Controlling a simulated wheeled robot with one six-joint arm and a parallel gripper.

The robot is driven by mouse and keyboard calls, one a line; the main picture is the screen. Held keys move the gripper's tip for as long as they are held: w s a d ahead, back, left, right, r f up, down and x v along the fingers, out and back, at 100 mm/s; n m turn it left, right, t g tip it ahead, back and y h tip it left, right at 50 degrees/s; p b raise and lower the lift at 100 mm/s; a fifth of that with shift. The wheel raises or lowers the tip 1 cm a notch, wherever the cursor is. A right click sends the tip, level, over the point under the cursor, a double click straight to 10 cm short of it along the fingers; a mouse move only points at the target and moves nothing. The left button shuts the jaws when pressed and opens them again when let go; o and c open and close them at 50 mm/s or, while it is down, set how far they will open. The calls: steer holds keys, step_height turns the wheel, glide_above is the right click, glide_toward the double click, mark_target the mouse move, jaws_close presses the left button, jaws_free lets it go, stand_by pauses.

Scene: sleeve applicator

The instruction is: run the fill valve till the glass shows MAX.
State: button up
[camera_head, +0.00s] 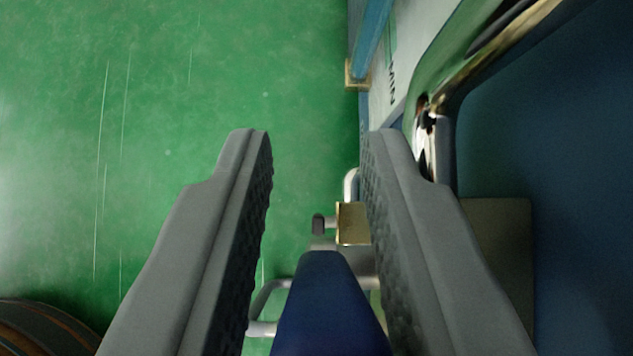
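My gripper (315,140) is open, its two grey ridged fingers spread. A dark blue grip (328,300), which looks like the fill valve's handle, reaches up between them from the bottom edge. A gap shows on its left side; it lies closer to the right finger, and I cannot tell if they touch. A brass block with pipe stubs (353,223), likely the valve body, shows beyond the grip, partly behind the right finger. A blue tube (372,35) with a brass end fitting, likely the glass, shows at the top, cut off. No liquid level or MAX mark is readable.
A pale label strip (405,60) with partly hidden lettering runs beside the tube. A shiny bent metal bar (480,55) and a dark blue panel (560,150) crowd the right. Green floor (150,120) is open at left. A dark round object (40,325) sits bottom left.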

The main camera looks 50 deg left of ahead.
steer(key=shift+w+a, duration=0.15)
steer(key=shift+r, duration=0.1)
steer(key=shift+d+r, duration=0.1)
steer(key=shift+d, duration=0.2)
steer(key=t+y, duration=0.1)
steer(key=d+t+y, duration=0.1)
steer(key=y, duration=0.1)
steer(key=shift+s+r+t, duration=0.1)
steer(key=shift+s+t, duration=0.2)
steer(key=t+y, duration=0.1)
steer(key=s+d+t+y, duration=0.1)
steer(key=y, duration=0.1)
steer(key=shift+d, duration=0.15)
steer(key=s+d+y, duration=0.1)
steer(key=s+d, duration=0.9)
steer(key=d, duration=0.4)
steer(key=shift+s+d+f+t, duration=0.15)
steer(key=shift+s+f+t, duration=0.05)
steer(key=shift+s+t, duration=0.2)
steer(key=shift+s, duration=0.1)
